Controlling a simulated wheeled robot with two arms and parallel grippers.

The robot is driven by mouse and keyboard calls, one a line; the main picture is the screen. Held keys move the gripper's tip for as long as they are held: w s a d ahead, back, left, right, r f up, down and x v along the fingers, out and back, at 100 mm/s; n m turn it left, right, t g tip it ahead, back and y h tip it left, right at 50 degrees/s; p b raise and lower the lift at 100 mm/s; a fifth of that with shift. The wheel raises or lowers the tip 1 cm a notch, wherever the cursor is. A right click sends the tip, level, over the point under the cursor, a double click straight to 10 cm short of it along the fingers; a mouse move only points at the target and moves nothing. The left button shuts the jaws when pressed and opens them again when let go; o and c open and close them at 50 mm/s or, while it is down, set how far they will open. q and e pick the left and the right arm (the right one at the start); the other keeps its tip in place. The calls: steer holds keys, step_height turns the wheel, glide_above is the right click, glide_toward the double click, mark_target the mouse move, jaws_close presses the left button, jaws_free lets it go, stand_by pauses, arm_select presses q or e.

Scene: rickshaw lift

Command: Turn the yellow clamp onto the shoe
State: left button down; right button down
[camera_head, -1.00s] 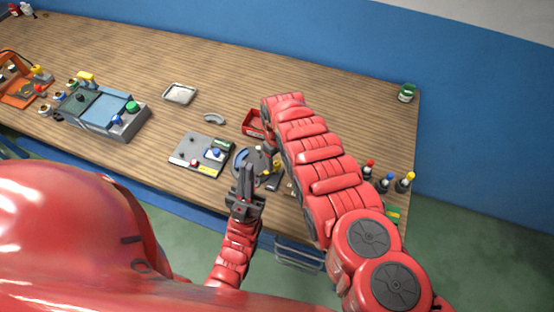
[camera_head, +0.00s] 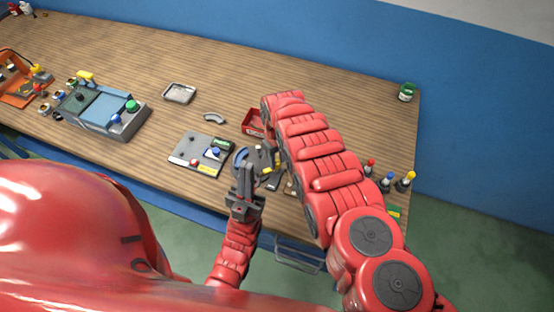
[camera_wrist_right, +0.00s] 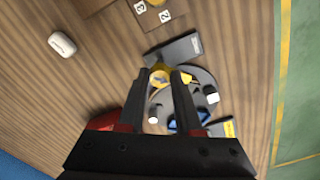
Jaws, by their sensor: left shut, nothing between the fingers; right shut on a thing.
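A yellow clamp (camera_wrist_right: 160,76) shows as a round knob between the fingertips of my right gripper (camera_wrist_right: 166,78), which is shut on it. Another yellow piece shows beside it. They sit at a round grey disc (camera_wrist_right: 203,82), whose blue part (camera_wrist_right: 188,120) lies partly behind the fingers. In the head view a small yellow part (camera_head: 267,170) shows beside the disc; my right arm hides most of the right gripper. My left gripper (camera_head: 246,156) is shut and empty, close to the disc's left side. I cannot tell which part is the shoe.
A grey tray (camera_head: 187,163) with small parts lies left of the disc. A red bin (camera_head: 252,122) stands behind it, and a curved grey piece (camera_head: 213,118) lies nearby. Several bottles (camera_head: 385,184) stand near the right edge.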

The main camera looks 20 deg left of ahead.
steer(key=shift+w+m+b, duration=0.15)
steer(key=shift+m+b, duration=0.2)
steer(key=shift+m, duration=0.25)
steer(key=m+b, duration=0.3)
steer(key=shift+f, duration=0.2)
steer(key=m+b, duration=0.2)
steer(key=shift+m, duration=0.3)
steer(key=shift+r+m+b, duration=0.2)
steer(key=shift+m+b, duration=0.8)
steer(key=shift+b, duration=0.1)
steer(key=c, duration=0.6)
jaws_free()
